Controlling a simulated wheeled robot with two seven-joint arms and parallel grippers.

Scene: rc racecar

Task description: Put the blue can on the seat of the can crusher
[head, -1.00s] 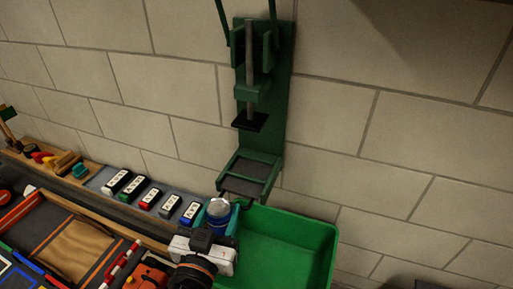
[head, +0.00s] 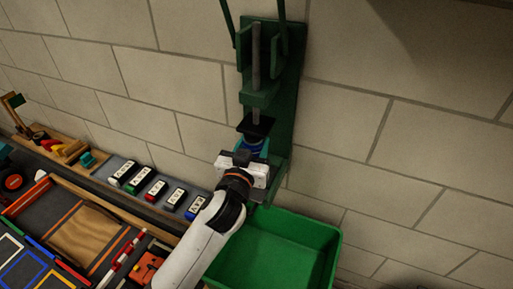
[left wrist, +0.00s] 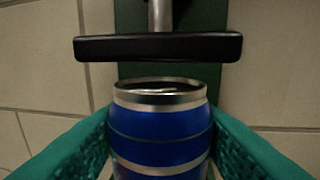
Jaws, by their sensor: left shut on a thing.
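The blue can (left wrist: 160,130) is upright between the teal fingers of my left gripper (left wrist: 158,150) in the left wrist view. The gripper is shut on it. In the head view the left gripper (head: 248,155) is at the lower part of the green can crusher (head: 288,100), in front of its seat, and mostly hides the can and the seat. The crusher's black press plate (head: 256,126) is just above the can; in the left wrist view the plate (left wrist: 158,47) is above and beyond the can's rim, with a gap between. Whether the can touches the seat is hidden. My right gripper is not in view.
A green bin (head: 300,232) stands below the crusher. A brick wall (head: 400,125) is behind. To the left, several small labelled blocks (head: 140,179) stand in a row on a shelf, with a tool tray (head: 80,240) in front.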

